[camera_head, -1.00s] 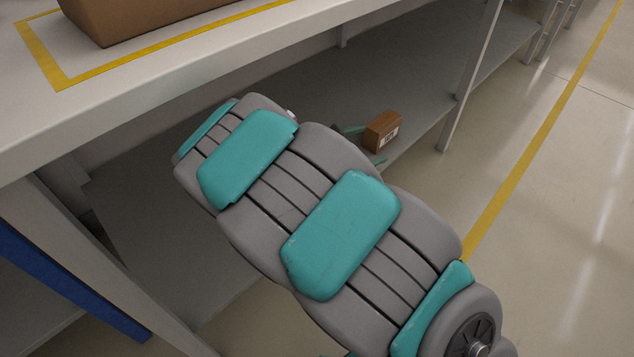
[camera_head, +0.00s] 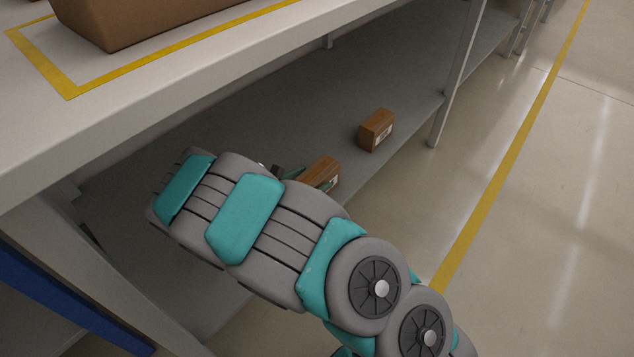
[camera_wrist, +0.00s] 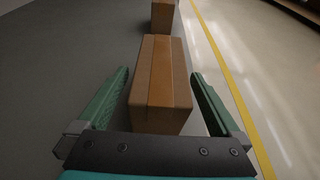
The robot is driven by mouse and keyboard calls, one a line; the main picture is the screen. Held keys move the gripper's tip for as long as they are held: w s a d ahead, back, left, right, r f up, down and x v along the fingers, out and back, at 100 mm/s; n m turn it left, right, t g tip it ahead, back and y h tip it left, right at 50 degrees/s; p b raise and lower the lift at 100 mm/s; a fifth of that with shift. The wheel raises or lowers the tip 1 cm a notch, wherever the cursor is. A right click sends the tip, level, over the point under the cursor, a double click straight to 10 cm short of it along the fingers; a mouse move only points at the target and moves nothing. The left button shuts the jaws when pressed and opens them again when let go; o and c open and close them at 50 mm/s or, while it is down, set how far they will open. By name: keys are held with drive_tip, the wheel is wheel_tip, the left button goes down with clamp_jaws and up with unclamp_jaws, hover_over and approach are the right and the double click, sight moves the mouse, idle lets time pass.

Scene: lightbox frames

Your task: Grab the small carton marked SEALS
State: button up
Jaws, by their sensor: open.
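Two small brown cartons are on the lower shelf. The near carton (camera_head: 322,172) is partly hidden by my arm in the head view. In the wrist view, this near carton (camera_wrist: 160,85) lies between the two green fingers of my gripper (camera_wrist: 160,73), with a gap on each side. My gripper is open and also shows in part beside that carton in the head view (camera_head: 308,180). The far carton (camera_head: 376,130) has a white label on its front, too small to read; it also shows beyond the near one in the wrist view (camera_wrist: 162,16). I cannot tell which is marked SEALS.
The lower shelf (camera_head: 270,130) has free room to the left of the cartons. The tabletop (camera_head: 130,110) above holds a large brown box (camera_head: 140,18) inside yellow tape. A metal post (camera_head: 455,85) stands right of the far carton. Open floor lies to the right.

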drive_tip(key=shift+x, duration=1.6)
drive_tip(key=shift+f, duration=0.1)
drive_tip(key=shift+s, duration=0.1)
clamp_jaws()
